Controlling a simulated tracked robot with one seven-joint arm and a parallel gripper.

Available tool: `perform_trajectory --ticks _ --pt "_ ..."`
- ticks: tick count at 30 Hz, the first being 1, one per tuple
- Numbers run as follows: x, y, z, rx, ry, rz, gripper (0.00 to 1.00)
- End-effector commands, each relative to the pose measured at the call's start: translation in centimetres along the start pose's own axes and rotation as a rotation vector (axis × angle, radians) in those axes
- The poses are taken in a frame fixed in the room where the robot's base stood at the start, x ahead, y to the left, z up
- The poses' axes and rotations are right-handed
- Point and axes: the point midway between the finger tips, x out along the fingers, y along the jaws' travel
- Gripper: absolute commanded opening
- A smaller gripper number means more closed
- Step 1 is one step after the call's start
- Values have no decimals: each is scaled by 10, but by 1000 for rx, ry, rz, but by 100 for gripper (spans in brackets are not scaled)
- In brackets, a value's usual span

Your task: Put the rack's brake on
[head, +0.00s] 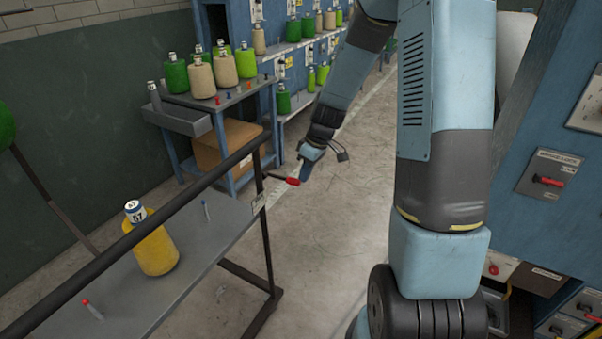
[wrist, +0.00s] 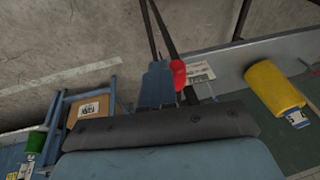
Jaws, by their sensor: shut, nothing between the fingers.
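The rack (head: 190,245) is a grey shelf with a dark rail above it, at the left in the head view. A dark lever with a red grip (head: 292,181) sticks out from its right end; the red grip also shows in the wrist view (wrist: 179,74). My gripper (head: 306,174) is shut with nothing in it. Its fingertips are right beside the red grip; in the wrist view the fingers (wrist: 157,82) are just left of it. I cannot tell whether they touch it.
A yellow spool (head: 157,250) marked 57 stands on the rack's shelf. Behind is a blue bench (head: 215,105) with green and beige spools and a cardboard box (head: 226,145) below. Blue cabinets stand at the right. The floor right of the rack is clear.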

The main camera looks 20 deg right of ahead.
Motion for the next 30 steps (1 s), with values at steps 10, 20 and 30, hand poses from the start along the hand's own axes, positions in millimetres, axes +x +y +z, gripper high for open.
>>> perform_trajectory --ticks 10,20,30 --pt "-5 -9 -3 -12 -7 -22 0" --pt "-57 8 6 -9 -2 -6 0" --pt "-106 12 37 -7 -1 -4 0"
